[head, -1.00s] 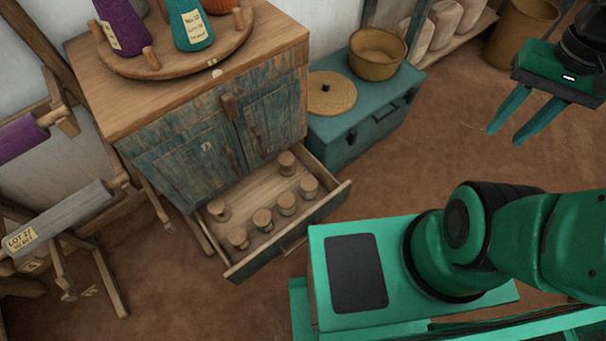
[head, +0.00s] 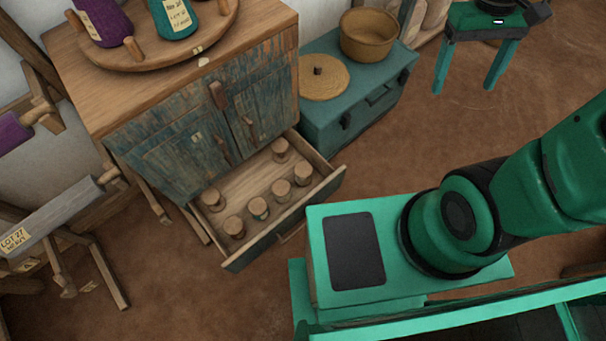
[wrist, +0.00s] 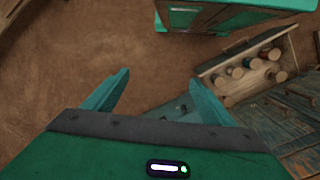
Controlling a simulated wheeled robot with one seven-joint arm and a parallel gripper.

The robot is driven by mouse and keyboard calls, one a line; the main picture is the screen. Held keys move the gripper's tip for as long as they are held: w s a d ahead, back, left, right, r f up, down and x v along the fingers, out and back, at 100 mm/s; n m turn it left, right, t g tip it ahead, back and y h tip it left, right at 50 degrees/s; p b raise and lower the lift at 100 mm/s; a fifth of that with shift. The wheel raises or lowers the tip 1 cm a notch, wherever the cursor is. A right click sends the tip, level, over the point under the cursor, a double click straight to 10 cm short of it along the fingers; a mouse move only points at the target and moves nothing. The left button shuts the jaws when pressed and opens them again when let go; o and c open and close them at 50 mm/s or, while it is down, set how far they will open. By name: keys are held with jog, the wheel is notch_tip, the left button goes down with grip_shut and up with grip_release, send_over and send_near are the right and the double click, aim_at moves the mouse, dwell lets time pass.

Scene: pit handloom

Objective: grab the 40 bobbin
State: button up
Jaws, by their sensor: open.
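Several small wooden bobbins stand in the open drawer (head: 322,193) of a worn blue-green cabinet. They are at the back (head: 280,147), right (head: 303,171), middle (head: 281,188), front middle (head: 258,207), front left (head: 234,226) and left (head: 212,198). Some show a coloured band. No number is readable, so I cannot tell which is the 40 bobbin. My gripper (head: 463,90) is open and empty, high at the upper right, well apart from the drawer. In the wrist view my gripper's open fingers (wrist: 160,82) show, with the drawer (wrist: 288,48) and its bobbins to the right.
A teal chest (head: 345,110) with a woven lid (head: 323,78) and a basket (head: 368,36) stands right of the cabinet (head: 170,160). A round board (head: 215,30) with labelled cones is on the cabinet top. Wooden frames stand at left. Bare floor (head: 520,110) lies at right.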

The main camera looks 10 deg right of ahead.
jog(key=w+a+f+n+h, duration=0.3)
jog(key=w+a+f+n, duration=0.3)
jog(key=a+f, duration=0.35)
jog(key=w+a+f+n+h, duration=0.3)
jog(key=w+a+f+n, duration=0.3)
jog(key=a+f, duration=0.3)
jog(key=s+a+f+n+t, duration=0.35)
jog(key=a+f+n, duration=0.2)
jog(key=f, duration=0.35)
jog(key=s+a+f+n+t+h, duration=0.1)
jog(key=s+a+f+n+t, duration=0.1)
jog(key=a+f+n+t, duration=0.45)
jog(key=s+a+f+n+t, duration=0.15)
jog(key=a+f+n, duration=0.25)
jog(key=a+f, duration=0.5)
jog(key=g, duration=0.1)
send_near(302, 170)
jog(key=shift+f, duration=0.1)
jog(key=shift+w+d+f, duration=0.1)
jog(key=shift+d+f, duration=0.05)
jog(key=shift+f, duration=0.2)
jog(key=shift+x, duration=3.55)
jog(key=shift+r, duration=0.15)
jog(key=c, duration=1.7)
jog(key=shift+r, duration=0.1)
